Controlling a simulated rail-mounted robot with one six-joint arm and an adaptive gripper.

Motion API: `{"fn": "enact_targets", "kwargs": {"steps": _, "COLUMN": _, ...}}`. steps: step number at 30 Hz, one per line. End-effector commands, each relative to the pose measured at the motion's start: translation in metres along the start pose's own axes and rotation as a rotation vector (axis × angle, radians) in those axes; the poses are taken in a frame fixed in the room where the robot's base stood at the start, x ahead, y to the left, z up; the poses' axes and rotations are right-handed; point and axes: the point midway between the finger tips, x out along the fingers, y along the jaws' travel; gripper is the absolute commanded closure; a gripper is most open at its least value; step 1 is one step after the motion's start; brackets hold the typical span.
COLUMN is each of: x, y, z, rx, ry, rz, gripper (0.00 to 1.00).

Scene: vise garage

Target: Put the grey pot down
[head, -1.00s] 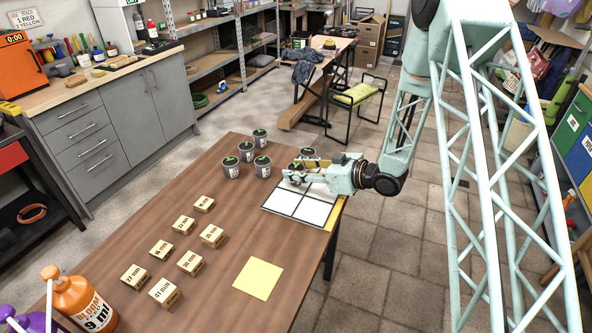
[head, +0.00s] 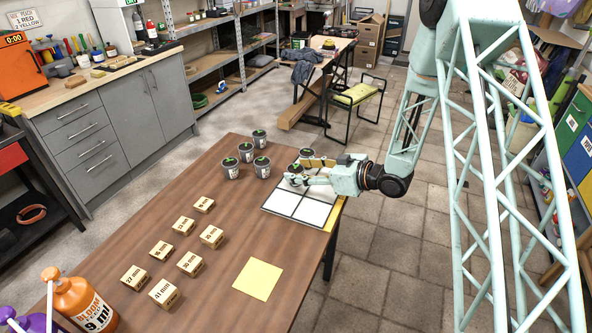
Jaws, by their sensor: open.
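A grey pot (head: 296,171) with a green mark on its lid stands at the back of the white gridded board (head: 312,213), near the tips of my gripper (head: 306,172). My gripper reaches in from the right, open, with its fingers around or just beside this pot. The fingers hide part of it, so I cannot tell whether they touch it. A second pot (head: 307,153) shows just behind the fingers. Several similar grey pots, one of them a front pot (head: 262,167), stand in a group to the left of the board.
Several wooden blocks, such as the 41 mm block (head: 164,293), stand on the brown table (head: 215,265). A yellow sheet (head: 258,279) lies at the front right. An orange bottle (head: 82,302) stands at the front left. The table between blocks and board is clear.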

Motion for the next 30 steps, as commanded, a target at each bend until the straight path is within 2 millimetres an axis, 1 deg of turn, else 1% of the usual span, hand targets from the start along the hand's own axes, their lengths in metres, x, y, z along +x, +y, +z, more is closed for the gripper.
{"fn": "enact_targets", "kwargs": {"steps": 18, "x": -0.076, "y": 0.000, "z": -0.002, "rx": 0.000, "ry": 0.001, "rz": 0.001, "gripper": 0.53}}
{"fn": "enact_targets", "kwargs": {"steps": 24, "x": -0.093, "y": 0.000, "z": -0.001, "rx": 0.000, "ry": 0.001, "rz": 0.000, "gripper": 0.53}}
{"fn": "enact_targets", "kwargs": {"steps": 30, "x": -0.101, "y": -0.001, "z": -0.001, "rx": -0.001, "ry": 0.001, "rz": -0.001, "gripper": 0.53}}
